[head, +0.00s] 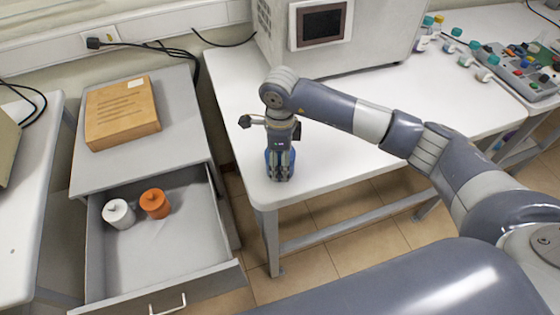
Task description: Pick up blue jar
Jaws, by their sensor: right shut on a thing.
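The blue jar (269,158) stands near the front left corner of the white table (335,160). My right gripper (280,172) points down over it and is shut on it, with the fingers in front of and around the jar. The gripper covers most of the jar, and only blue edges show on either side. I cannot tell whether the jar still touches the table. My left gripper is not in view.
An open drawer (165,255) at the left holds a white jar (118,213) and an orange jar (155,203). A cardboard box (122,112) lies on the cabinet above. A large machine (390,35) stands behind my right arm.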

